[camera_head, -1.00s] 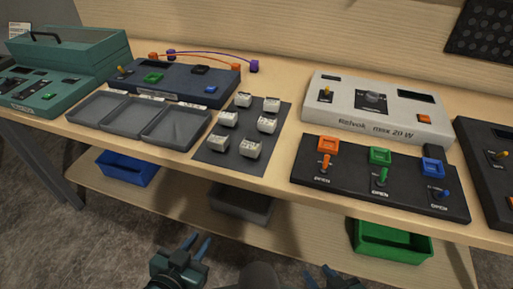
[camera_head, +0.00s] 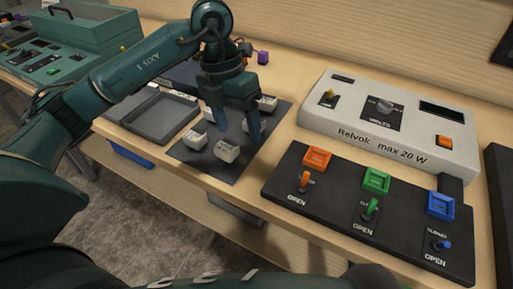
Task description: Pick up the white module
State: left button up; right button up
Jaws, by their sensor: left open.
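Several small white modules sit on a dark grey mat (camera_head: 203,163) on the wooden bench. Two are at the front of the mat: a left white module (camera_head: 193,140) and a middle white module (camera_head: 227,151). Another white module (camera_head: 268,103) is at the back right. Others are partly hidden behind my fingers. My left gripper (camera_head: 239,130) is over the mat from above, its blue fingers pointing down, apart and with nothing visibly held between them. I cannot tell how high the fingertips are above the mat. My right gripper is not in view.
Grey trays (camera_head: 160,118) lie left of the mat. Right of it are a white power box (camera_head: 345,122) and a black switch panel (camera_head: 330,205) with orange, green and blue switches. A green console (camera_head: 90,40) stands at the back left.

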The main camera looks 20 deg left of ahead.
pick_arm(q)
jog(key=w+a+r+n+y, duration=0.1)
jog(key=w+a+r+y, duration=0.1)
jog(key=a, duration=0.1)
send_over(226, 145)
jog(key=shift+t, duration=0.4)
jog(key=f, duration=0.6)
jog(key=shift+s+d+f, duration=0.15)
jog(key=shift+d+f, duration=0.05)
jog(key=shift+d, duration=0.05)
jog(key=shift+a+f+p, duration=0.2)
jog(key=shift+f+p, duration=0.15)
jog(key=shift+f, duration=2.85)
jog(key=c, duration=1.1)
jog(key=shift+r, duration=0.1)
